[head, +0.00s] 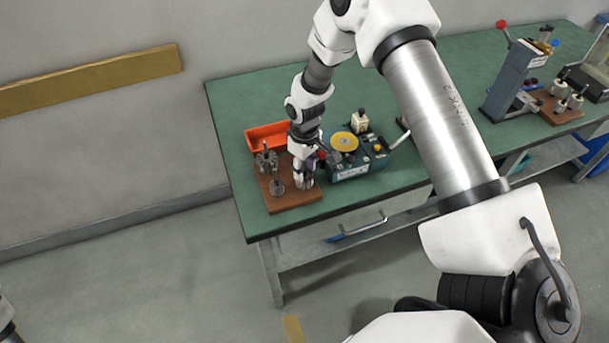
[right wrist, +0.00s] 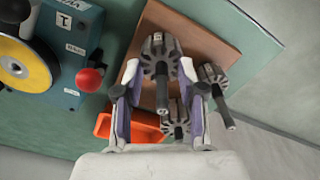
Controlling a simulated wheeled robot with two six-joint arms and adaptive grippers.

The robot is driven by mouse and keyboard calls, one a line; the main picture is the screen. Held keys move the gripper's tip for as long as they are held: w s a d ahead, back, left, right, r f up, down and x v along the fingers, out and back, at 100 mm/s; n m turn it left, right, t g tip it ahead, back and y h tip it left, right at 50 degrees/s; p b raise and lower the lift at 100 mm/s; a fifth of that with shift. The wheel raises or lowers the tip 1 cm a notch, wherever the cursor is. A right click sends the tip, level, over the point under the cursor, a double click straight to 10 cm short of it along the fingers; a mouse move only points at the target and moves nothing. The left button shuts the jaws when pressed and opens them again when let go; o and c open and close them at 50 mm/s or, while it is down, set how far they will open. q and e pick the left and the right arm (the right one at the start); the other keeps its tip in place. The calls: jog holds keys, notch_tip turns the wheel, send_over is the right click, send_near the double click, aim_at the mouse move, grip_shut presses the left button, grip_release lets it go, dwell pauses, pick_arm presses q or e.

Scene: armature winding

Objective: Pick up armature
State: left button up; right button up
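Three armatures with slotted dark metal cores and shafts stand on a brown wooden board (head: 291,203) at the table's left end. In the right wrist view, one armature (right wrist: 160,52) lies between the fingertips of my right gripper (right wrist: 160,72), with a small gap seeming to show on each side. A second armature (right wrist: 213,75) is to the right, outside the fingers, and a third (right wrist: 175,115) is lower. In the head view, my right gripper (head: 304,180) is low over the board's right side and partly hides its armature.
An orange bin (head: 262,134) is behind the board. A teal machine with a yellow disc (head: 344,142) and a red knob (right wrist: 90,79) stands close on the right. A grey press (head: 507,80) is farther right. The green table (head: 240,100) is bare at the back left.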

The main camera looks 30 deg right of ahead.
aim_at(305, 176)
jog(key=shift+a+r, duration=0.1)
jog(key=shift+a, duration=0.05)
grip_shut()
jog(key=shift+r, duration=0.2)
jog(key=r+p, duration=0.3)
jog(key=p, duration=0.1)
jog(key=shift+s+r, duration=0.3)
jog(key=shift+r, duration=0.1)
jog(key=s+a+b, duration=0.3)
jog(key=s+a, duration=0.4)
jog(key=s, duration=0.6)
jog(key=shift+s+a+r+b, duration=0.2)
jog(key=shift+a+r+b, duration=0.1)
jog(key=shift+a+r, duration=0.1)
